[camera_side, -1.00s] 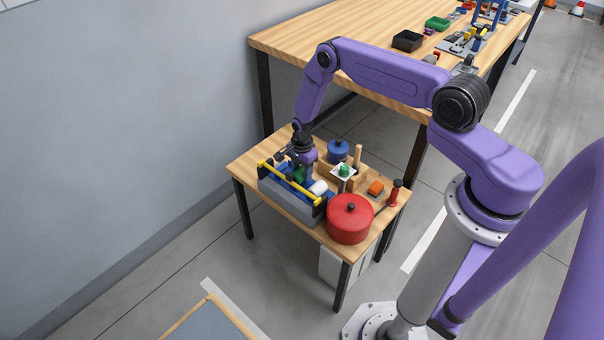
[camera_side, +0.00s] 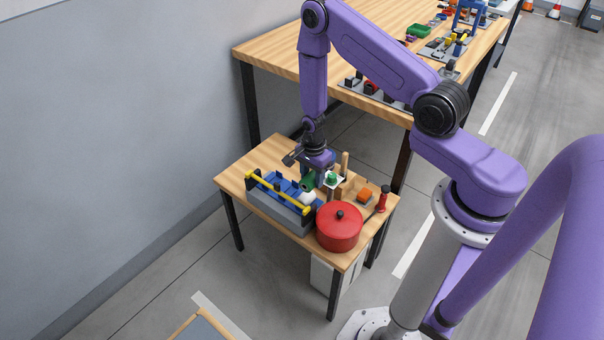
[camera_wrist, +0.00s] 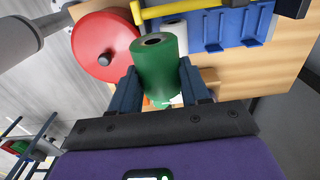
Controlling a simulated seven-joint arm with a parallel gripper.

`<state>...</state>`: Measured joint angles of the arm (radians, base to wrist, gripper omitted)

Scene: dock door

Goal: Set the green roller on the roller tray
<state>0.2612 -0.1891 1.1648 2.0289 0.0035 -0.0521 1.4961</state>
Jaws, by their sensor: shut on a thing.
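The green roller (camera_wrist: 160,66) is a thick cylinder with a dark hole in its end. My gripper (camera_wrist: 160,78) is shut on it, one finger on each side. In the side view my gripper (camera_side: 310,174) holds the green roller (camera_side: 306,184) above the right end of the blue slotted tray (camera_side: 272,186), which looks like the roller tray. This tray also shows in the wrist view (camera_wrist: 224,28). A white roller (camera_side: 307,198) lies at the tray's right end and shows just past the green one in the wrist view (camera_wrist: 174,30). I cannot tell any gap below the held roller.
A yellow bar (camera_side: 278,193) runs above the tray. A red pot (camera_side: 340,230) stands close to its right. The small table's back left is clear.

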